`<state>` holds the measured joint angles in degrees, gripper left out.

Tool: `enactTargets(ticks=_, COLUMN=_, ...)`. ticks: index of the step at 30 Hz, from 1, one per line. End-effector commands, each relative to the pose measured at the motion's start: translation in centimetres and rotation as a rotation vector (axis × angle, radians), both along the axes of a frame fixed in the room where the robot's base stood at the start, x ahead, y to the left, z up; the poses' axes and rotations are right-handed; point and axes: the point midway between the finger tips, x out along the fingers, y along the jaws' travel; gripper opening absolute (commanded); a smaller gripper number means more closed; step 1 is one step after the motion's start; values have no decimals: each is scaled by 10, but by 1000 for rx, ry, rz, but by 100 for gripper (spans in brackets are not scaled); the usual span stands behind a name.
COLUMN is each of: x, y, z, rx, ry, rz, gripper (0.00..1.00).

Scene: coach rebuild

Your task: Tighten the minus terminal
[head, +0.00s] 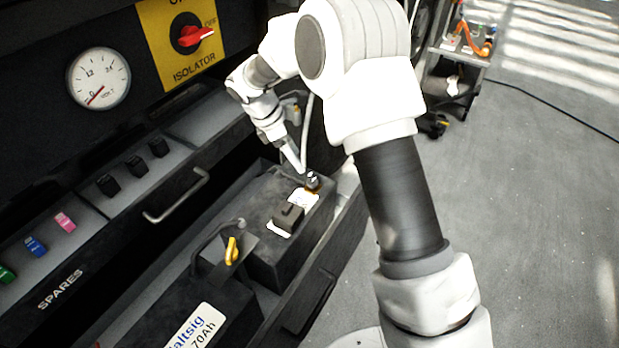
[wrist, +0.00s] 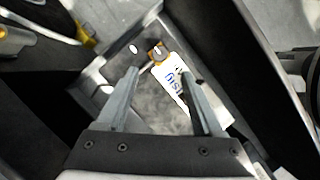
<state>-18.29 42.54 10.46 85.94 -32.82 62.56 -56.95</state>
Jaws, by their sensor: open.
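Two dark batteries sit in an open drawer in the head view, the rear one (head: 262,215) and the front one (head: 190,305). A dark terminal knob (head: 313,180) with an orange-brown base stands at the far end of the rear battery. My gripper (head: 299,166) points down close beside it; I cannot tell whether they touch. In the wrist view my gripper (wrist: 159,72) is open, with nothing between its fingers. A brass-coloured fitting (wrist: 157,52) lies just past the fingertips, by a white label (wrist: 172,82). A yellow wing-shaped piece (head: 232,251) stands between the batteries. I cannot read any minus sign.
A voltmeter (head: 98,78) reads near 0. A red isolator switch (head: 193,36) sits on a yellow plate. A spares ledge with coloured fuses (head: 65,222) and a drawer handle (head: 177,196) border the left. Open floor (head: 540,200) lies at the right.

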Motion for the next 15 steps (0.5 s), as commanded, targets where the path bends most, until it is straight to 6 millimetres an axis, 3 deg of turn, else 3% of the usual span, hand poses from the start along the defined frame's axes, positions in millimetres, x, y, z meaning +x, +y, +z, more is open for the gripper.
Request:
enactTargets(ticks=6, x=3, y=-19, z=-47, rx=-3, ry=4, rz=-2, gripper=68)
enactTargets(ticks=15, x=7, y=-34, z=-83, rx=0, ry=1, rz=-1, gripper=68)
